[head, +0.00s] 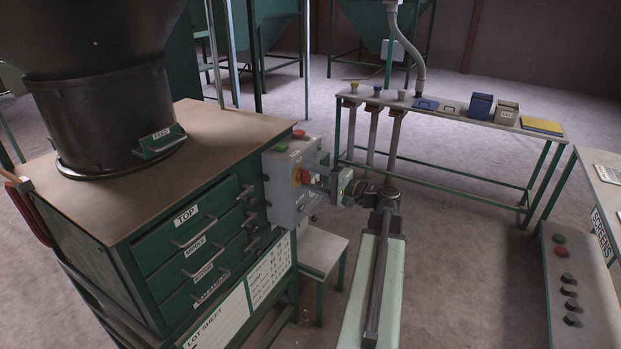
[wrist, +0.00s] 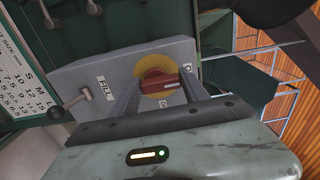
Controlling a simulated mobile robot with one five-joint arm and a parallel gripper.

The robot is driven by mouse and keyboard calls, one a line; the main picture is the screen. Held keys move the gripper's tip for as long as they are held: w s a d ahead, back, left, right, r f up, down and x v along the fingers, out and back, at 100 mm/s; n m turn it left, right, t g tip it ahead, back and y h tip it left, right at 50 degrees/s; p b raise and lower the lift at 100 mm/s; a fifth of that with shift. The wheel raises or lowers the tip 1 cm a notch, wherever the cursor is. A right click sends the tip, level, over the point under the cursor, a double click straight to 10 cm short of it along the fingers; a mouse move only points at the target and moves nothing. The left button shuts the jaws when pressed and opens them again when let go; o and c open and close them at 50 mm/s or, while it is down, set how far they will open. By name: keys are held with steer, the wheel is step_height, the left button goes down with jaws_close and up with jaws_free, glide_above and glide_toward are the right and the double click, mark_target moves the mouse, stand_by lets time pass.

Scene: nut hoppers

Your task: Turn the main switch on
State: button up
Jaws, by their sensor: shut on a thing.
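The main switch (head: 302,176) is a red rotary handle on a yellow disc, on the front of a grey control box (head: 283,206) at the side of the green drawer cabinet. In the wrist view the red handle (wrist: 158,80) sits between the two fingers of my gripper (wrist: 160,76), and the yellow disc shows around it. In the head view my gripper (head: 315,182) reaches the box from the right and partly hides the handle. My gripper is shut on the handle. A small label below the handle is partly covered and hard to read.
A lever (wrist: 75,101) marked FILL sticks out beside the switch. The drawer cabinet (head: 150,225) stands left, a long bench (head: 470,122) behind.

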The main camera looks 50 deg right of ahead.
steer(key=o, duration=1.4)
steer(key=v, duration=0.7)
steer(key=shift+s, duration=0.4)
